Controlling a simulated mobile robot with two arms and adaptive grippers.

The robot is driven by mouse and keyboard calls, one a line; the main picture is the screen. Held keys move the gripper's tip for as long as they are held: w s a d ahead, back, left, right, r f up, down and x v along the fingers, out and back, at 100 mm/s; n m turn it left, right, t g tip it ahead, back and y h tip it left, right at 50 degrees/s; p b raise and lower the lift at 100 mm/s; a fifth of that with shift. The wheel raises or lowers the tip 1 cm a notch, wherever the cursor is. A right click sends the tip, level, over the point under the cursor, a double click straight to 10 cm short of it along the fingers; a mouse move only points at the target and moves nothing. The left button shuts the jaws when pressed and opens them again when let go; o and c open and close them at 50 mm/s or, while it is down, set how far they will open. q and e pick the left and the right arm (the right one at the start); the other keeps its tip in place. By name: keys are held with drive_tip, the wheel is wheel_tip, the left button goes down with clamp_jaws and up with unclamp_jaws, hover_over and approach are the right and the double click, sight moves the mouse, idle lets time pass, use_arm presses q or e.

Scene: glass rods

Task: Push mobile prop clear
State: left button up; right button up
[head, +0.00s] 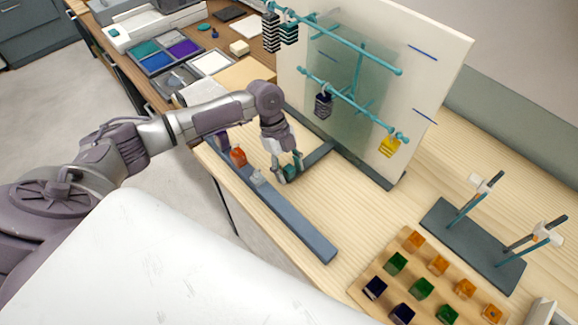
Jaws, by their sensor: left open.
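My left gripper (287,166) points down over the wooden table, in front of the upright panel. Its fingers are open around or just beside a small dark teal block (291,173); whether they touch it I cannot tell. Which object is the mobile prop is not clear from the view. A white panel (425,75) carries teal glass rods (350,97), with dark striped pieces (271,32) on the upper rod. My right gripper is not in view.
A wooden tray (388,262) of coloured cubes and a dark rod stand (465,237) are at right. The table between is clear.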

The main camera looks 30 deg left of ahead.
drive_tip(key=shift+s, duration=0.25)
use_arm(q)
drive_tip(key=shift+c, duration=1)
clamp_jaws()
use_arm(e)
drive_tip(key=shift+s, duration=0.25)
